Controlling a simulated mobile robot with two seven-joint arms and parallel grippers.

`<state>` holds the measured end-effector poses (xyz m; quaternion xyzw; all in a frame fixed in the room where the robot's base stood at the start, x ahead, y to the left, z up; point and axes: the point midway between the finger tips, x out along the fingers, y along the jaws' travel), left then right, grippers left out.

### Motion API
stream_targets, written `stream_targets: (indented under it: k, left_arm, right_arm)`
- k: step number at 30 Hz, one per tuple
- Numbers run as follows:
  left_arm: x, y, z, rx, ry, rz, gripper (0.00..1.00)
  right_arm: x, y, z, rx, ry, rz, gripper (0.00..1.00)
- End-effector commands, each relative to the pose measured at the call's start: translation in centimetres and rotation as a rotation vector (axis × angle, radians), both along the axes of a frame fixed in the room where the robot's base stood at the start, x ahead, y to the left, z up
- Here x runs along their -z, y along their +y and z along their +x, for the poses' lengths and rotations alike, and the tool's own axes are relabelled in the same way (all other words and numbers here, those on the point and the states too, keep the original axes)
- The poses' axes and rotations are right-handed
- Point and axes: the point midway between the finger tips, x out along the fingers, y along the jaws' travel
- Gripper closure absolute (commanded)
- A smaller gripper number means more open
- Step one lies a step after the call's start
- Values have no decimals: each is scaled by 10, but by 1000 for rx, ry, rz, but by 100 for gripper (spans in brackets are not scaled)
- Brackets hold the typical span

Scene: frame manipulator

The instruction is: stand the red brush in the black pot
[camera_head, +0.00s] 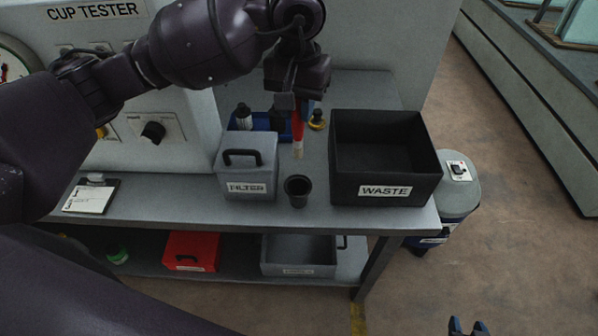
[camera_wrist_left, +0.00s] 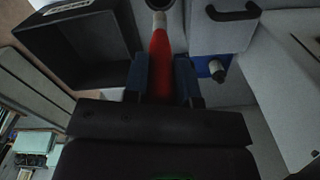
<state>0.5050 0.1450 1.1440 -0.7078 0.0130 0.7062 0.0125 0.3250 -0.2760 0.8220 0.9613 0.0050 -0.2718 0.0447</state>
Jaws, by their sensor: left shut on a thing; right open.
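The red brush (camera_head: 298,127) hangs roughly upright, with its pale bristle end down, in my left gripper (camera_head: 297,102). My left gripper is shut on its upper part. The brush also shows in the left wrist view (camera_wrist_left: 160,58), between the two fingers (camera_wrist_left: 161,78). The black pot (camera_head: 298,191) stands on the bench's front part, between the filter box and the waste bin. The brush tip appears behind and above the pot, apart from it in the head view. My right gripper (camera_head: 468,327) is open and empty at the bottom edge, away from the bench.
The grey FILTER box (camera_head: 249,187) stands left of the pot, and the black WASTE bin (camera_head: 384,192) stands right. A blue tray (camera_head: 262,121) with a dark bottle lies behind. Bench room (camera_head: 150,195) is clear at front left.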

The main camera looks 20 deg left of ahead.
Motion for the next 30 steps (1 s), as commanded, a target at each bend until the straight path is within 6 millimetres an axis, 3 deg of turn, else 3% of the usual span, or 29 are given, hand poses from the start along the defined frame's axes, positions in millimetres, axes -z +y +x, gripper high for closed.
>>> stream_targets:
  k: [12, 30]
  left_arm:
    - [90, 0, -1, -3, 4, -1, 98]
    - [156, 0, 0, -2, 1, 0, 98]
  right_arm:
    - [-8, -2, 0, -2, 2, -4, 57]
    - [-20, 0, 7, -5, -17, -3, 57]
